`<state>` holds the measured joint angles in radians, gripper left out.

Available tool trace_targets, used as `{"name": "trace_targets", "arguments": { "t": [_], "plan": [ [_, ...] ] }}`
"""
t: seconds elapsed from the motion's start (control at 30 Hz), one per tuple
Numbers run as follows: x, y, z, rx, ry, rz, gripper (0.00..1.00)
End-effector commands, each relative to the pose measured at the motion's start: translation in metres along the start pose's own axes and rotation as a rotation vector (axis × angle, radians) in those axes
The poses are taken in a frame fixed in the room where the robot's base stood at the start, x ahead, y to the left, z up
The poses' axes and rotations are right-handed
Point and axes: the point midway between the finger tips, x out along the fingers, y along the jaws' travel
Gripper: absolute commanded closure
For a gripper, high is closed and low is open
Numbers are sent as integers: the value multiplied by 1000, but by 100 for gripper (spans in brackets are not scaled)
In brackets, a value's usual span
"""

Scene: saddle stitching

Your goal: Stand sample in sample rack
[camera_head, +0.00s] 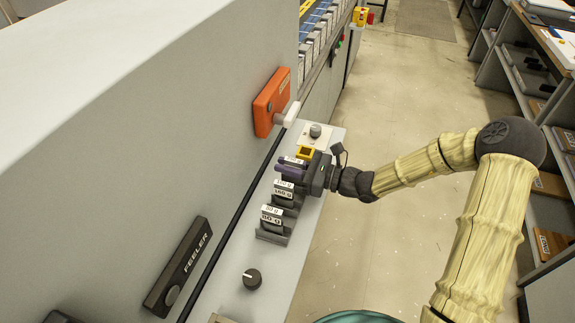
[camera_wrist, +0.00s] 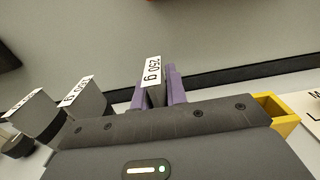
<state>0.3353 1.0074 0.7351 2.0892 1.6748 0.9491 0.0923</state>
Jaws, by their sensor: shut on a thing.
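My gripper (camera_head: 288,175) is shut on a grey sample labelled 250 g (camera_wrist: 155,72), which stands upright between its purple fingers in the wrist view. The gripper is over the grey ledge, at the far end of a row of labelled samples. A sample with a label that seems to read 150 g (camera_head: 283,189) and an 80 g sample (camera_head: 270,216) stand in dark rack holders (camera_head: 272,237) nearer me. The lower end of the held sample is hidden by the gripper, so I cannot tell whether it touches a holder.
A yellow open box (camera_head: 305,152) sits just beyond my gripper. A black knob (camera_head: 252,279) and the FEELER unit (camera_head: 180,266) are nearer me. An orange unit (camera_head: 271,101) juts from the machine wall above the ledge. The floor on the right is clear up to the shelves (camera_head: 545,130).

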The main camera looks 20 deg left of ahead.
Motion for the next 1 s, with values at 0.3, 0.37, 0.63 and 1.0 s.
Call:
{"name": "trace_targets", "arguments": {
  "t": [0.3, 0.37, 0.63, 1.0],
  "plan": [
    [0, 0, -3, 0, 0, 0, 76],
    [0, 0, -3, 0, 0, 0, 64],
    [0, 0, -3, 0, 0, 0, 64],
    [-36, -1, -1, -1, 2, -5, 64]
  ]
}}
